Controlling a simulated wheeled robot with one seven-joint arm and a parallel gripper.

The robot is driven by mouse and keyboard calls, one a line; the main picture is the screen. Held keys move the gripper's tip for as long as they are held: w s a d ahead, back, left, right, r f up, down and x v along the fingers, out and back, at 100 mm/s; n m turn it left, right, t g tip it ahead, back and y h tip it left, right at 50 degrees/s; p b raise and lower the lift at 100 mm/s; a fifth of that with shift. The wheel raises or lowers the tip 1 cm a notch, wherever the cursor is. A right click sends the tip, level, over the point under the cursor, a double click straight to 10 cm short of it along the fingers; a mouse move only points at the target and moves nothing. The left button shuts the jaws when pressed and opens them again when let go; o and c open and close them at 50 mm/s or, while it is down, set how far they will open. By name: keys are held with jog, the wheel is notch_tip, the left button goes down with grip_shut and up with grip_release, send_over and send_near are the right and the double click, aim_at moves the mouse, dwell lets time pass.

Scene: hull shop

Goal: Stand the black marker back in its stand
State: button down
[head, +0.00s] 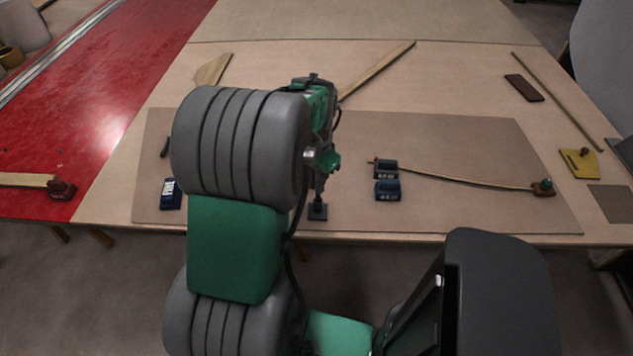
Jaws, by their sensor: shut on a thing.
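My gripper (319,186) points down over the front part of the brown mat, just right of my large grey and green arm links. It is shut on a thin dark upright thing, which seems to be the black marker; the fingers hide most of it. Directly below is a small dark square block (317,212), which looks like the marker's stand, near the mat's front edge. The thin dark piece comes down to the block's top. I cannot tell whether it is inside the block or just above it.
Two dark blue blocks (387,190) sit right of the gripper, by a thin curved batten (460,179). A blue box (171,194) and a short dark stick (165,147) lie left. My arm hides part of the brown mat (450,140). The right of the mat is mostly clear.

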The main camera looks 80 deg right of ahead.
jog(key=shift+f+b, duration=0.5)
jog(key=shift+f, duration=0.8)
dwell(2.2)
jog(key=c, duration=1.4)
grip_release()
jog(key=shift+r, duration=0.1)
notch_tip(320, 180, up, 8)
jog(key=shift+f, duration=0.15)
